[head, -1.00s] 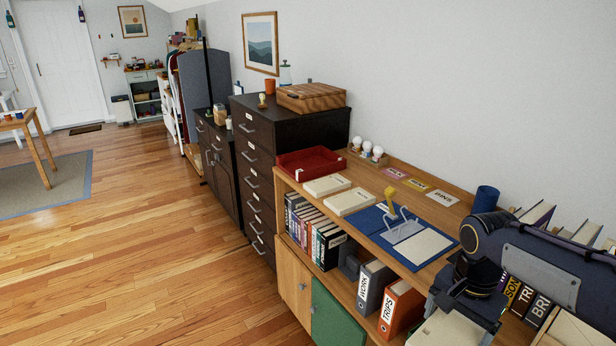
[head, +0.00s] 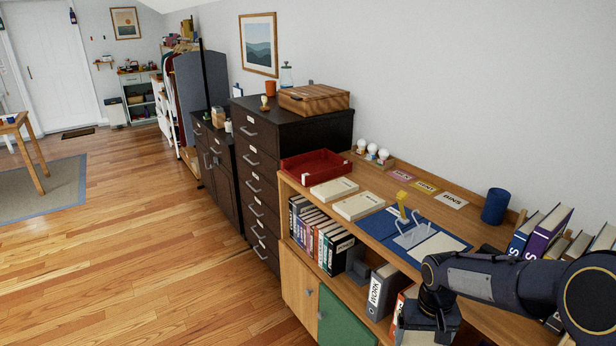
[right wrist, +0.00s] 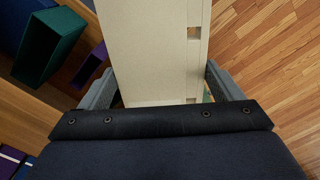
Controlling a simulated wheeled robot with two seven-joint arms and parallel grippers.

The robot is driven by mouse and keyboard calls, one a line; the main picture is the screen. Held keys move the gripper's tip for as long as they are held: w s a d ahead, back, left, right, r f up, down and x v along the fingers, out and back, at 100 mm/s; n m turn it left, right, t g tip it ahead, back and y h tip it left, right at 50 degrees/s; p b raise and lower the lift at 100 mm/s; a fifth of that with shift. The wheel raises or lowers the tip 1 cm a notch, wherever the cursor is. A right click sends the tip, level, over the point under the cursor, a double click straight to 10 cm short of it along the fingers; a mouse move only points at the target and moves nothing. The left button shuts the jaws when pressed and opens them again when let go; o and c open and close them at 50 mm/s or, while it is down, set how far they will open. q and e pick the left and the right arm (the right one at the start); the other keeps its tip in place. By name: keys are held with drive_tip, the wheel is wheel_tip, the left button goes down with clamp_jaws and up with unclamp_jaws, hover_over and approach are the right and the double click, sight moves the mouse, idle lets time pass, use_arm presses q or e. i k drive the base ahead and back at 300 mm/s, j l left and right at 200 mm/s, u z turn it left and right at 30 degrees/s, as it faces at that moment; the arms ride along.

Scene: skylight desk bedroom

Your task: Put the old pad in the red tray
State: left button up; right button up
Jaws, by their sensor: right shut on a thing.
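The red tray (head: 318,166) sits at the far left end of the wooden shelf top and looks empty. My right gripper (right wrist: 160,72) is shut on a cream pad-like block (right wrist: 150,40), which fills the upper middle of the right wrist view. In the head view the right gripper (head: 428,318) hangs in front of the shelf at the lower right, and its fingertips are mostly hidden. Two cream pads, one (head: 334,189) beside the tray and one (head: 359,206) nearer, lie on the shelf top. My left gripper is not in view.
A blue folder (head: 378,223) with a metal clip and pale sheet lies on the shelf top. Behind are light bulbs (head: 372,151), label cards (head: 426,187) and a blue cup (head: 495,206). Books and binders (head: 375,294) fill the shelf below.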

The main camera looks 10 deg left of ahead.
sight(317, 171)
drive_tip(key=i+j+u, duration=0.35)
drive_tip(key=i+j, duration=1.35)
drive_tip(key=i, duration=0.1)
